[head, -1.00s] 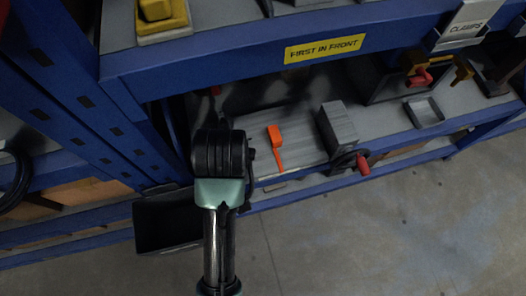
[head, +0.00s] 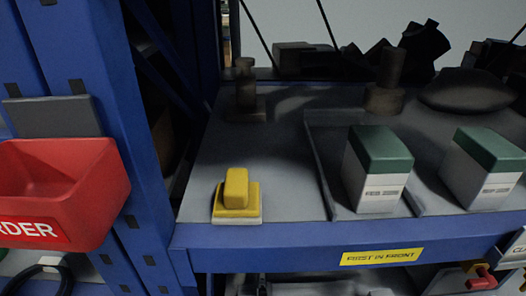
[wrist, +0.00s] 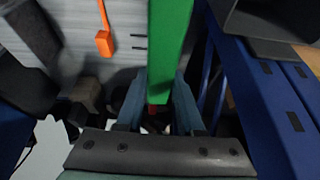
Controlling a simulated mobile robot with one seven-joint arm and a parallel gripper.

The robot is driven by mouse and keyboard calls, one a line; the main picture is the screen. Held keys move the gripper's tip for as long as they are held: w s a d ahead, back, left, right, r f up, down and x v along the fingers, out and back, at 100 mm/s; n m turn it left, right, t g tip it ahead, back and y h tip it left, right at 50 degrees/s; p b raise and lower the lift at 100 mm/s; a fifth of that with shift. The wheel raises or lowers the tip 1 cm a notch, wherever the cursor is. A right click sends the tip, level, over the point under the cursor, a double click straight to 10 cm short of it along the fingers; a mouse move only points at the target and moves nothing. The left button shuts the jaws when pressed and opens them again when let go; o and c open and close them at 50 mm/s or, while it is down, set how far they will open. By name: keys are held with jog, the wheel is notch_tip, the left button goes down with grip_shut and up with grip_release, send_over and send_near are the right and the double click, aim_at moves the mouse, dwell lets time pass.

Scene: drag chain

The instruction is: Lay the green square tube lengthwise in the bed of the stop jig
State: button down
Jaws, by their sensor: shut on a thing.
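The green square tube (wrist: 170,48) is in the wrist view, running from the top edge down between the fingers of my gripper (wrist: 160,88). My gripper is shut on it near its lower end. The tube's far end is out of the picture. I cannot make out the stop jig for certain in either current view. My gripper and the tube do not show in the head view.
In the wrist view, an orange brush (wrist: 103,42) lies on a grey surface left of the tube. A blue shelf post (wrist: 262,100) stands close on the right. In the head view, the upper shelf holds a yellow block (head: 236,190) and green-lidded boxes (head: 378,172).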

jog(key=p+v, duration=0.4)
jog(key=p, duration=0.1)
jog(key=shift+s+a+r, duration=0.1)
jog(key=shift+r, duration=0.05)
jog(key=shift+s+r+p, duration=0.1)
jog(key=shift+s+p, duration=0.55)
jog(key=shift+p, duration=0.1)
jog(key=shift+s, duration=0.4)
